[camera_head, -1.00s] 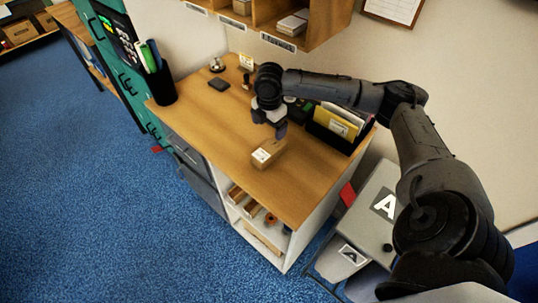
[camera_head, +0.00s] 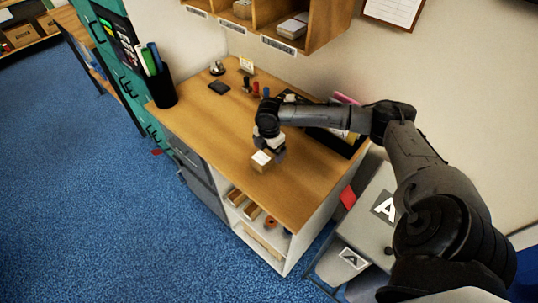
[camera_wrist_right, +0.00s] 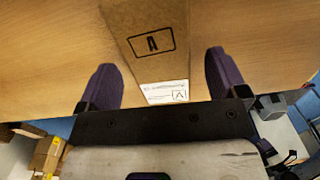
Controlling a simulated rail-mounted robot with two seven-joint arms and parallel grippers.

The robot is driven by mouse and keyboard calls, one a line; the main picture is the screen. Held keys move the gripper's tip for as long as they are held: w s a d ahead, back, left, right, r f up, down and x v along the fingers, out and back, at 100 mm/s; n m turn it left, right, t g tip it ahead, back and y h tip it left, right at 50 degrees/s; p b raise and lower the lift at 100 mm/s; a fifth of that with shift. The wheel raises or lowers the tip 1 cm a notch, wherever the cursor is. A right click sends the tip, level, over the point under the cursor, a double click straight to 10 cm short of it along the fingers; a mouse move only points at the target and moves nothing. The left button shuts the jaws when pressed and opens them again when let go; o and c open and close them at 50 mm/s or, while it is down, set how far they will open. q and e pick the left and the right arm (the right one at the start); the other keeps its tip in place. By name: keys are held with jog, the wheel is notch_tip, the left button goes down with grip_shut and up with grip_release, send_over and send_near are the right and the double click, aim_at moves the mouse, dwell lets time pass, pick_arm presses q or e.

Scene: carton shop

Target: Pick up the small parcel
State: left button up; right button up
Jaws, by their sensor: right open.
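The small parcel (camera_head: 261,166) is a brown carton box with a white label on top. It stands on the wooden counter (camera_head: 220,118), near its front edge. My right gripper (camera_head: 268,153) is right at it in the head view and hides its back part. In the right wrist view, the parcel (camera_wrist_right: 150,35) lies between the two fingers of the open gripper (camera_wrist_right: 163,82), with a gap on each side. A printed "A" mark and a white label show on it. My left gripper is in neither view.
A dark tray of papers (camera_head: 352,146) stands at the counter's right back. A wooden shelf (camera_head: 318,28) hangs above. The counter left of the parcel is clear.

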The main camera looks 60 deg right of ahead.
jog(key=shift+f, duration=0.95)
jog(key=shift+c, duration=0.3)
jog(key=c, duration=1)
jog(key=shift+r, duration=0.1)
jog(key=shift+c, duration=0.2)
